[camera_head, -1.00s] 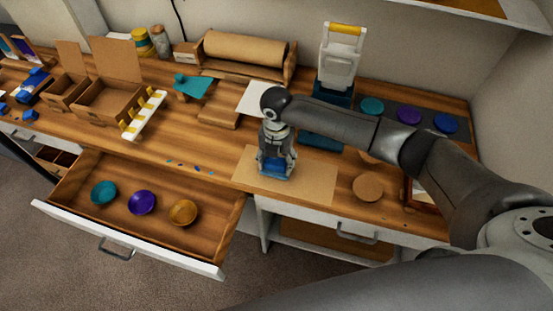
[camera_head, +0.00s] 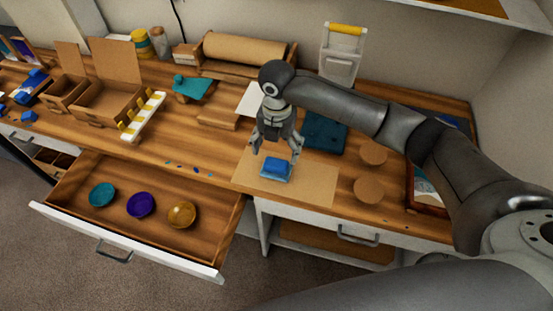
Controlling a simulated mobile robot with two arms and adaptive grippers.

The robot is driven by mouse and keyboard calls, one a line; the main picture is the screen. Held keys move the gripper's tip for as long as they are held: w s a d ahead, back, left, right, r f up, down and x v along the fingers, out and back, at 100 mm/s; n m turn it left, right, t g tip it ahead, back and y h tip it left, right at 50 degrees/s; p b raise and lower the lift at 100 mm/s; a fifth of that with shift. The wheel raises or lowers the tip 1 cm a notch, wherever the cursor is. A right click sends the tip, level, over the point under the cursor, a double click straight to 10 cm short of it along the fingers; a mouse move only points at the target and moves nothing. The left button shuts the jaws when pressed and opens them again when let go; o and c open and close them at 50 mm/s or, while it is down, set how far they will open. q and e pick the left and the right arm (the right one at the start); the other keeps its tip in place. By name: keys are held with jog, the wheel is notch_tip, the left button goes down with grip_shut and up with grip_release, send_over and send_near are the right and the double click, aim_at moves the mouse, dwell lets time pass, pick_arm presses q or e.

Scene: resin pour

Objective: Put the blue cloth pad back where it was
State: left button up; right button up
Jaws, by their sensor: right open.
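The blue cloth pad (camera_head: 276,167) lies on the tan board (camera_head: 312,182) near the front edge of the wooden worktop. It looks like a small blue block with a paler lower edge. My right gripper (camera_head: 276,156) is open above the pad, with its fingers spread to either side and pointing down. It appears empty and apart from the pad. My left gripper does not show.
An open drawer (camera_head: 85,232) holds a teal bowl (camera_head: 102,194), a purple bowl (camera_head: 140,205) and an amber bowl (camera_head: 182,214). Small blue bits (camera_head: 190,168) lie on the worktop. Two round discs (camera_head: 368,189) sit right of the board. A dark teal mat (camera_head: 323,133) lies behind.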

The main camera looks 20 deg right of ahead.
aim_at(277, 162)
jog(key=shift+r+b, duration=0.3)
jog(key=shift+r, duration=2.4)
